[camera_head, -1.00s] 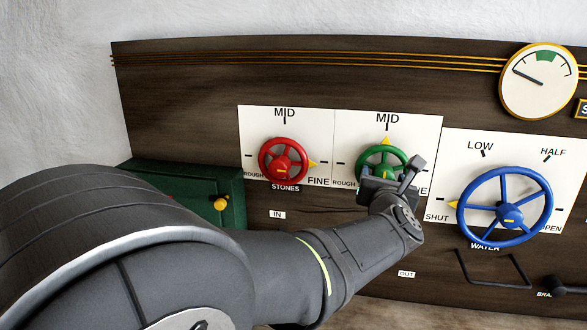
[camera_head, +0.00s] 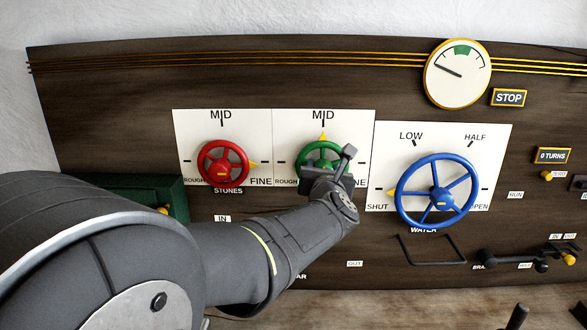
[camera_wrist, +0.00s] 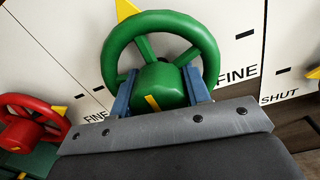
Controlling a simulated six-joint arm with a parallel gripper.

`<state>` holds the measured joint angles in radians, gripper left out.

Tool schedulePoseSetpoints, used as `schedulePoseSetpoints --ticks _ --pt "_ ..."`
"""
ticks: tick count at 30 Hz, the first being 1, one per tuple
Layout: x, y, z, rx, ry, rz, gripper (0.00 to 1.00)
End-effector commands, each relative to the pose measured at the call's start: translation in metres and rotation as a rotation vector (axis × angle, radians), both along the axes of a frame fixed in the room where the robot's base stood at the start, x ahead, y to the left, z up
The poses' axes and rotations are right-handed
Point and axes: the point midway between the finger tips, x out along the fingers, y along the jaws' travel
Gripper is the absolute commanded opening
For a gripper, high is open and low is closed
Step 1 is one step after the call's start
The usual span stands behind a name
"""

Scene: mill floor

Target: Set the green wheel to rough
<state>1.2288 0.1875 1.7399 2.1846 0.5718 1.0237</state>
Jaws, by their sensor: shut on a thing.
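The green wheel (camera_head: 320,152) is on the panel, partly hidden behind my gripper in the head view. Its yellow pointer (camera_head: 322,137) points up at MID on its white dial plate (camera_head: 360,125). ROUGH is at the plate's lower left; FINE is mostly covered by my arm in the head view but reads clearly in the wrist view. In the wrist view the green wheel (camera_wrist: 158,86) fills the top middle, and the blue fingers of my gripper (camera_wrist: 159,94) are on either side of its hub, shut on it.
The red wheel (camera_head: 222,162) is left of it with its pointer at FINE. The blue wheel (camera_head: 437,192) is close on the right, its pointer at SHUT. A round gauge (camera_head: 458,74) is above. A green box (camera_head: 165,193) is at lower left.

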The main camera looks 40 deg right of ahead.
Motion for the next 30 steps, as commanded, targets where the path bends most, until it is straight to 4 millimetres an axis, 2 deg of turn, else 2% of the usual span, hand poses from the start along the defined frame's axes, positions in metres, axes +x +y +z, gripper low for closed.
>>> schedulePoseSetpoints --ticks 11,30 --pt "0.0001 0.0001 0.0003 -0.116 0.114 0.0 0.2" --pt "0.0005 0.0004 0.0005 -0.538 0.535 0.002 0.2"
